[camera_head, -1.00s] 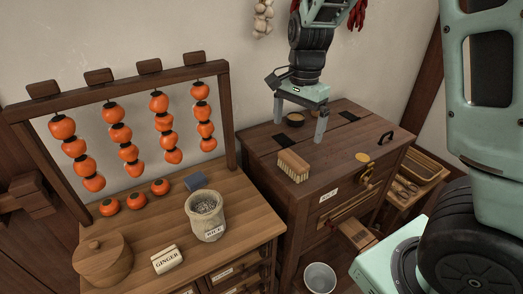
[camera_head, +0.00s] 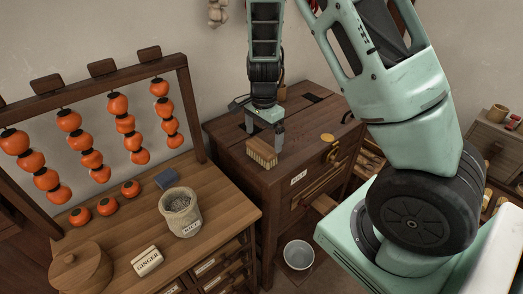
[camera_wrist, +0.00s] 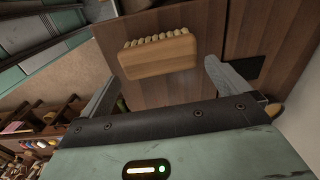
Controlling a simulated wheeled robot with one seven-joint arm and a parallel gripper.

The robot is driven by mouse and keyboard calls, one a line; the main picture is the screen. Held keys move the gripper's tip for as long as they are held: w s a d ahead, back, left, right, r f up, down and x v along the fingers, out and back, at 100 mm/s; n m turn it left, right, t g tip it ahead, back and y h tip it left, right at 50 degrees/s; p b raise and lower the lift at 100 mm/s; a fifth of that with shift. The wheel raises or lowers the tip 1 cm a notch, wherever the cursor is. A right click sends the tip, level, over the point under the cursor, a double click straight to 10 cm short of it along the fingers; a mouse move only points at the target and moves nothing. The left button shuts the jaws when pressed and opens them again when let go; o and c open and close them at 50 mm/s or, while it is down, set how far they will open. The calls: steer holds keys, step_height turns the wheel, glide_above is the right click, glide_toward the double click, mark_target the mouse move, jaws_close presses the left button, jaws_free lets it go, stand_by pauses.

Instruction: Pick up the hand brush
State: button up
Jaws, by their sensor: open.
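The hand brush (camera_head: 261,153) has a wooden back and pale bristles. It lies on the top of the dark wooden chest (camera_head: 232,150), near its front left edge. In the wrist view the brush (camera_wrist: 160,58) lies just beyond the fingertips, crosswise, between the lines of the two fingers. My gripper (camera_head: 265,134) is open and empty, just above and behind the brush in the head view. The wrist view shows both fingers of my gripper (camera_wrist: 160,80) spread wide. I cannot tell the exact gap between fingertips and brush.
A round brass-coloured disc (camera_head: 327,137) lies on the chest top. A lower counter to the left holds a salt-like sack (camera_head: 180,214), a ginger block (camera_head: 146,261), a blue-grey block (camera_head: 166,179) and a persimmon rack (camera_head: 100,80). A bucket (camera_head: 299,254) stands on the floor.

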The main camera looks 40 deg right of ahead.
mark_target(262, 145)
steer(key=shift+s+a+f+p, duration=0.1)
steer(key=shift+f+p, duration=0.2)
steer(key=shift+f, duration=0.6)
steer(key=shift+w+a+f+p, duration=0.15)
steer(key=shift+f+p, duration=0.1)
steer(key=shift+f, duration=0.6)
steer(key=shift+s+a+f+p, duration=0.15)
steer(key=shift+f+p, duration=0.15)
steer(key=shift+f, duration=0.6)
steer(key=c, duration=0.6)
steer(key=shift+c, duration=0.2)
step_height(262, 145, up, 10)
steer(key=shift+r+b, duration=0.1)
steer(key=shift+b, duration=0.7)
steer(key=shift+o, duration=0.7)
steer(key=shift+d, duration=0.1)
